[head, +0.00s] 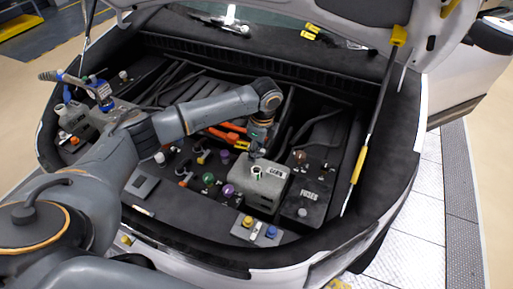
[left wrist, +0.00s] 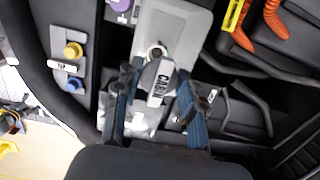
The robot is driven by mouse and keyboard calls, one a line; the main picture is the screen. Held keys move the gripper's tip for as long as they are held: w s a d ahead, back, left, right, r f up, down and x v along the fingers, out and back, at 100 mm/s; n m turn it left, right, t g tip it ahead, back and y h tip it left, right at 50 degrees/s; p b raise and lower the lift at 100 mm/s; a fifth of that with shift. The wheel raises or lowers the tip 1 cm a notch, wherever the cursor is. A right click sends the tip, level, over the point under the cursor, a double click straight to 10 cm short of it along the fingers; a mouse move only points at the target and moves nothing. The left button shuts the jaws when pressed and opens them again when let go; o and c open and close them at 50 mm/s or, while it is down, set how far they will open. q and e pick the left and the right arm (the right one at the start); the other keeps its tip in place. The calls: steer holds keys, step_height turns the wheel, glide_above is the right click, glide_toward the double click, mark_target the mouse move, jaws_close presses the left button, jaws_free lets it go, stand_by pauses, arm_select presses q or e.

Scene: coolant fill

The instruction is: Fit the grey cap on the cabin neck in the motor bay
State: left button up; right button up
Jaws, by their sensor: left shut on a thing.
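My left gripper (head: 257,150) points down just above the cabin tank (head: 268,186), a grey box with a CABIN label. The open-looking cabin neck (head: 256,172) stands on the tank's top, with a pale rim, close below the fingertips. In the left wrist view the two fingers (left wrist: 156,72) straddle the area near the CABIN label. A small round grey piece with a dark centre (left wrist: 157,53) shows by the tips; I cannot tell if it is the grey cap or the neck. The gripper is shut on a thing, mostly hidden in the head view. My right gripper is not in view.
A FUSES box (head: 307,200) stands right of the tank. Orange cables (head: 226,134) run behind it. Coloured caps, such as a purple one (head: 228,190), lie to the left. A yellow-ended prop rod (head: 367,125) rises at the right.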

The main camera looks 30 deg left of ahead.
arm_select(q)
steer(key=shift+f+b, duration=0.3)
steer(key=shift+f, duration=0.85)
step_height(320, 180, down, 3)
steer(key=shift+r+b, duration=0.2)
steer(key=shift+b, duration=0.5)
steer(key=shift+f, duration=0.4)
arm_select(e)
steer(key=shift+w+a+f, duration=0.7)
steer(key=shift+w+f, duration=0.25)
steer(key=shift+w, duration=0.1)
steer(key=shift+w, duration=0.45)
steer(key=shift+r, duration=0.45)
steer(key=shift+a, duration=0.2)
